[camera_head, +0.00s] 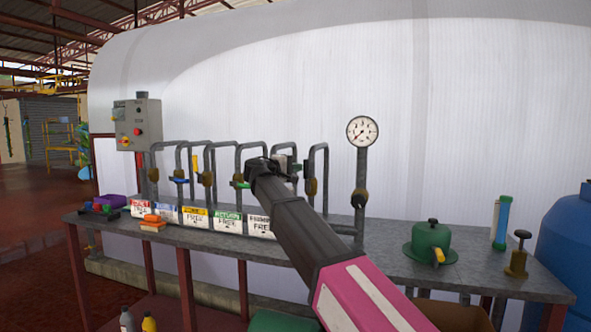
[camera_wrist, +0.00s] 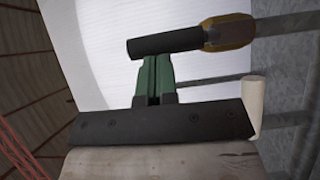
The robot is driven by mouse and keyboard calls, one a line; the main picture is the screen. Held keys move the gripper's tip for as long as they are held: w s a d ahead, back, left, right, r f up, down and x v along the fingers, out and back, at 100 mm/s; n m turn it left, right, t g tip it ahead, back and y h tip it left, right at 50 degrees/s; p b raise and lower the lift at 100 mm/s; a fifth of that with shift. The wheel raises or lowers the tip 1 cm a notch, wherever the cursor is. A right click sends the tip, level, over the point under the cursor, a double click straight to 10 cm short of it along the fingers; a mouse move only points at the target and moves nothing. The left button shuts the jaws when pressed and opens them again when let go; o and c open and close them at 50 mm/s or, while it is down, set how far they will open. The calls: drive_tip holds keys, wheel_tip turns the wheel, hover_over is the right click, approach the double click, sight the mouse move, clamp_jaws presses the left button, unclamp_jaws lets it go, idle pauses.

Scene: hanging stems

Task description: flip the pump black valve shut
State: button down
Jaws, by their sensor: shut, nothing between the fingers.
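The black valve handle (camera_wrist: 165,44) lies across the top of the wrist view. It joins a brass valve body (camera_wrist: 228,34) on a grey pipe at its right. My gripper (camera_wrist: 156,60) has green fingers, shut with nothing between them. The fingertips are right at the handle's lower edge in the picture; I cannot tell whether they touch it. In the head view my dark wrist (camera_head: 258,172) covers part of the pipe row, and the black handle cannot be made out clearly there.
Neighbouring valves have a blue handle (camera_head: 180,180) and an upright yellow handle (camera_head: 195,163). Label cards (camera_head: 196,218) stand below the pipes on the grey bench (camera_head: 385,235). A gauge (camera_head: 362,131) rises at right. A green pot (camera_head: 430,242) and a brass valve (camera_head: 517,260) stand further right.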

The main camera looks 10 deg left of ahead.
sight(306, 167)
drive_tip(key=d+m, duration=0.1)
drive_tip(key=d+m+g+y, duration=0.1)
drive_tip(key=d+m+y, duration=0.1)
drive_tip(key=shift+s+d+r+g, duration=0.2)
drive_tip(key=shift+d+r+g, duration=0.1)
drive_tip(key=shift+d, duration=0.1)
drive_tip(key=d+f+m+g+y, duration=0.1)
drive_tip(key=d+f+m+y, duration=0.5)
drive_tip(key=d+m+y, duration=0.2)
drive_tip(key=shift+s+d+f, duration=0.2)
drive_tip(key=shift+s+f, duration=0.1)
drive_tip(key=shift+f, duration=0.2)
idle(0.7)
